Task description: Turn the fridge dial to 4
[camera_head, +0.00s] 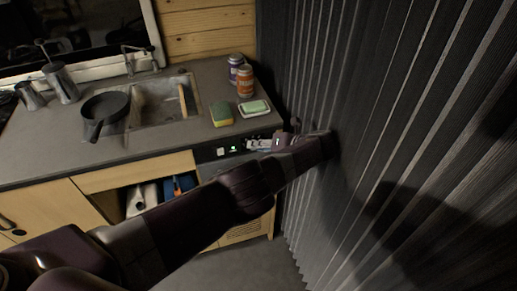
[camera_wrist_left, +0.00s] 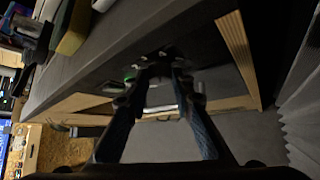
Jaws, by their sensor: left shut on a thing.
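The black fridge control panel (camera_head: 222,151) is set in the counter front below the sink, with a small white switch and a green-lit display. My left gripper (camera_head: 256,144) reaches in from the left and is at the right part of this panel. In the left wrist view my left gripper (camera_wrist_left: 160,76) has its fingertips at the panel, shut on the fridge dial. The dial is mostly hidden by the fingers, and its number cannot be read. The green light (camera_wrist_left: 129,78) shows just left of the fingers. My right gripper is not in view.
On the counter (camera_head: 185,140) are a sponge (camera_head: 221,114), a soap dish (camera_head: 254,108), two cans (camera_head: 245,82) and a black pan (camera_head: 104,112) by the sink. A pleated dark curtain (camera_head: 380,130) hangs close to the right of my arm. An open cubby (camera_head: 160,192) lies below.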

